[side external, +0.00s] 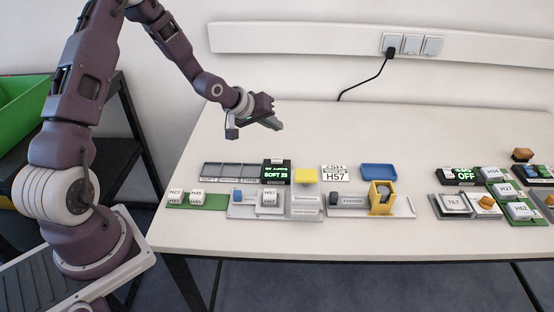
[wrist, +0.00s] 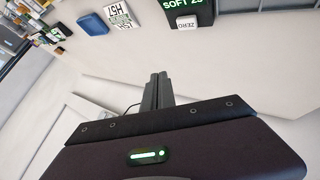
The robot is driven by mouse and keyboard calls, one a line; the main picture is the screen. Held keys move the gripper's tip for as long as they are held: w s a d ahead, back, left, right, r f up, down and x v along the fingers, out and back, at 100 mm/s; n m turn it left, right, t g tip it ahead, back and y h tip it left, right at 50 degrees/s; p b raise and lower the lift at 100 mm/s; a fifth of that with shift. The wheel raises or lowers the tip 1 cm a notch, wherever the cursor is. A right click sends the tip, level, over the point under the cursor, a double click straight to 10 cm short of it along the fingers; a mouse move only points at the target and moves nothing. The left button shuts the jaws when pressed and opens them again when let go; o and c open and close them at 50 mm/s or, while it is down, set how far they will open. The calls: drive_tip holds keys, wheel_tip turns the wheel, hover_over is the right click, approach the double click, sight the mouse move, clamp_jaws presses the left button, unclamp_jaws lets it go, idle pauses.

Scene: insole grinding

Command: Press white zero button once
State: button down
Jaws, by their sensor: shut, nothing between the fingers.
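The white ZERO button (wrist: 187,24) shows in the wrist view at the top, right of the middle, beside the black display box (wrist: 190,6) with green "SOFT" text. In the side view the box (side external: 277,173) stands on the table, and the small white button (side external: 277,161) sits at its back edge. My gripper (side external: 278,125) is shut and empty, in the air above and behind the box, apart from the button. In the wrist view its closed fingers (wrist: 158,80) point up the picture, below and left of the button.
The H57 card (side external: 336,173), blue tray (side external: 379,171), yellow block (side external: 306,175) and grey slotted tray (side external: 232,171) flank the box. A yellow holder (side external: 381,197) and the green tray of white blocks (side external: 206,206) stand in front. The table's back strip is clear.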

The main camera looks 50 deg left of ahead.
sight(274, 161)
drive_tip(key=shift+f, duration=4.35)
drive_tip(key=shift+f, duration=0.45)
drive_tip(key=shift+f, duration=0.45)
drive_tip(key=shift+r, duration=0.9)
drive_tip(key=shift+r, duration=0.1)
drive_tip(key=shift+r, duration=2.4)
